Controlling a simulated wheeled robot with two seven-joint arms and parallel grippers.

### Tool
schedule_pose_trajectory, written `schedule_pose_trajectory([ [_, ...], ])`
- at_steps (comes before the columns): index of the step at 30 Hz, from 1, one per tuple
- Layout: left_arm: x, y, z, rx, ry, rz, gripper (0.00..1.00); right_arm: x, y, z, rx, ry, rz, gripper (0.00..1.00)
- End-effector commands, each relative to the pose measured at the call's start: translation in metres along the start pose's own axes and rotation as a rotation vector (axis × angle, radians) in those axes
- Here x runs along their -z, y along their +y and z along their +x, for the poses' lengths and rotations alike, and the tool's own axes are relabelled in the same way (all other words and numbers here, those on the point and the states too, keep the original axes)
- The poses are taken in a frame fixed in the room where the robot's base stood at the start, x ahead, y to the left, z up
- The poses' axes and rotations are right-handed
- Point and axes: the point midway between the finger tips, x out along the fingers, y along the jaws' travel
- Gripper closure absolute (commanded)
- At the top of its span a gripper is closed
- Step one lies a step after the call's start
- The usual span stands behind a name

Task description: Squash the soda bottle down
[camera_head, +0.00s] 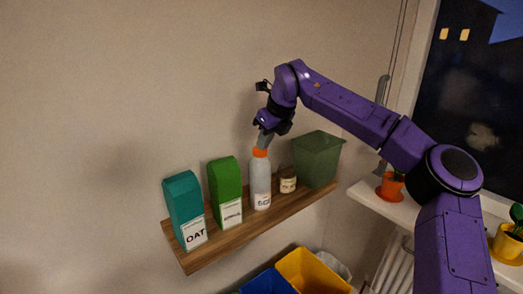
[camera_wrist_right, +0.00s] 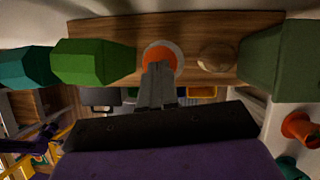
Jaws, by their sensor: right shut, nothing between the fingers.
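The soda bottle (camera_head: 260,180) is pale grey with an orange cap (camera_head: 259,153) and stands upright on the wooden shelf (camera_head: 196,259). Its orange cap (camera_wrist_right: 159,51) also shows from above in the right wrist view. My right gripper (camera_head: 263,142) is shut and empty, pointing down with its fingertips right at the cap. In the right wrist view the shut fingers (camera_wrist_right: 156,78) overlap the cap's near edge. I cannot tell whether they touch it. My left gripper is not identifiable in these views.
On the shelf, a teal OAT carton (camera_head: 184,204) and a green carton (camera_head: 224,183) stand left of the bottle. A small jar (camera_head: 287,180) and a dark green container (camera_head: 317,160) stand to its right. Blue (camera_head: 267,282) and yellow (camera_head: 308,272) bins are below.

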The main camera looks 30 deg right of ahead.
Motion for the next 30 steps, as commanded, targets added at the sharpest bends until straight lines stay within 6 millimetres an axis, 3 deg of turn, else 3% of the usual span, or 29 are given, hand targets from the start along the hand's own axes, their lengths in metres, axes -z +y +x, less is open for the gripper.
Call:
schedule_pose_trajectory([
  [21,-0.026,0.006,0.064,0.0,0.0,0.0,0.57,0.04,0.0,0.081,-0.001,0.005,0.001,1.0],
  [30,-0.025,0.005,0.059,0.0,0.0,0.0,0.57,0.045,-0.001,0.066,0.0,0.001,0.001,1.0],
])
